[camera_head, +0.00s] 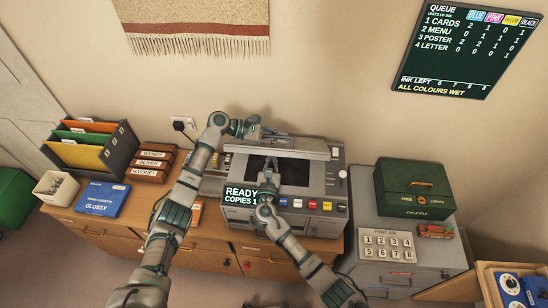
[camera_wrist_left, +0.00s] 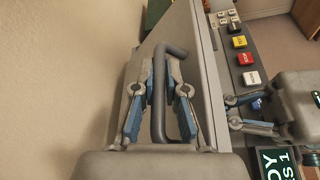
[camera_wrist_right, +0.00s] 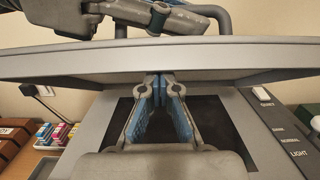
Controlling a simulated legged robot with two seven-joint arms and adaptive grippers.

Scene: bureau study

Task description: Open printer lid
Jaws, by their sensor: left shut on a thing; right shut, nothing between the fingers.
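The grey printer (camera_head: 325,183) stands on the wooden desk, and its display reads READY, COPIES 1. Its lid (camera_head: 285,147) is raised, with the dark glass (camera_wrist_right: 215,125) showing beneath it. My left gripper (camera_head: 258,131) is at the lid's edge. In the left wrist view its blue-padded fingers (camera_wrist_left: 160,75) are shut around the bent grey handle (camera_wrist_left: 158,110) on the lid. My right gripper (camera_head: 269,168) is shut and empty over the glass. In the right wrist view its fingertips (camera_wrist_right: 163,82) are together just under the lid (camera_wrist_right: 235,57); contact is unclear.
A row of coloured buttons (camera_head: 312,205) runs along the printer's front. A grey cabinet with a keypad (camera_head: 388,245) and a green box (camera_head: 412,188) stands at right. File folders (camera_head: 85,145), brown boxes and a blue GLOSSY pack (camera_head: 103,199) are at left.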

